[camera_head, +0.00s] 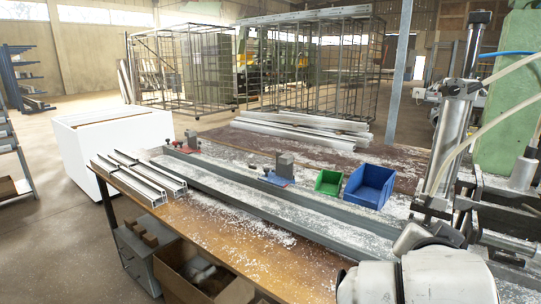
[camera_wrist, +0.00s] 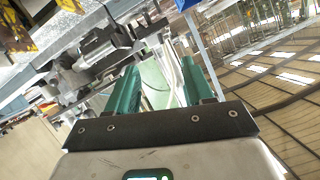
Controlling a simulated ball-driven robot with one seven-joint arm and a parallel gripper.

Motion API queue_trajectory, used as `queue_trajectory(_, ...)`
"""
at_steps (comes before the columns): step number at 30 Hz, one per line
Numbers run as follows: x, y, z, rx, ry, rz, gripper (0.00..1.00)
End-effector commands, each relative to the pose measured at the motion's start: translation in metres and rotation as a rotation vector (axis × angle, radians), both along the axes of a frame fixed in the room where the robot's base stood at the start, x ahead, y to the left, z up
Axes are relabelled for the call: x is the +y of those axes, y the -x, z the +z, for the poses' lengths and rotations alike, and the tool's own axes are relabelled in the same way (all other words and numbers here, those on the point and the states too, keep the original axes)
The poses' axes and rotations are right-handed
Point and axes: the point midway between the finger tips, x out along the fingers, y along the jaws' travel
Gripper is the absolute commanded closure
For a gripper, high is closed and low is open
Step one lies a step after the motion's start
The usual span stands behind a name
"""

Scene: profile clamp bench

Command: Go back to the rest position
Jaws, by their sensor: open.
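In the wrist view, my gripper (camera_wrist: 160,80) shows two green fingers standing well apart on a dark mounting bar. The gap between them looks empty, with only pale green and grey background behind it. The wrist view is strongly tilted. In the head view, a white rounded part of my arm fills the lower right, in front of the workbench (camera_head: 230,232). My fingers do not show in the head view, so their distance to the bench cannot be told.
A blue bin (camera_head: 370,185) and a green bin (camera_head: 328,182) stand on the bench. Metal profiles (camera_head: 140,178) lie at its left end, beside a long rail with clamps. A machine with a cylinder (camera_head: 450,140) stands at right. A white box (camera_head: 110,140) stands behind; open floor lies left.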

Motion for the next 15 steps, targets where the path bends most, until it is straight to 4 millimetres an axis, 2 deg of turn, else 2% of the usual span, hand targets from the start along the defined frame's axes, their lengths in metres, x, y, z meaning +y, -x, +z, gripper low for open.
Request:
queue_trajectory(1, -0.008, 0.009, -0.037, 0.092, 0.02, 0.026, 0.48)
queue_trajectory(3, -0.015, 0.023, -0.082, 0.213, 0.045, 0.077, 0.48)
queue_trajectory(8, -0.029, 0.071, -0.179, 0.483, 0.073, 0.208, 0.48)
queue_trajectory(12, -0.035, 0.131, -0.256, 0.708, 0.063, 0.337, 0.48)
queue_trajectory(14, -0.036, 0.161, -0.284, 0.796, 0.049, 0.396, 0.48)
queue_trajectory(15, -0.035, 0.182, -0.302, 0.854, 0.036, 0.437, 0.48)
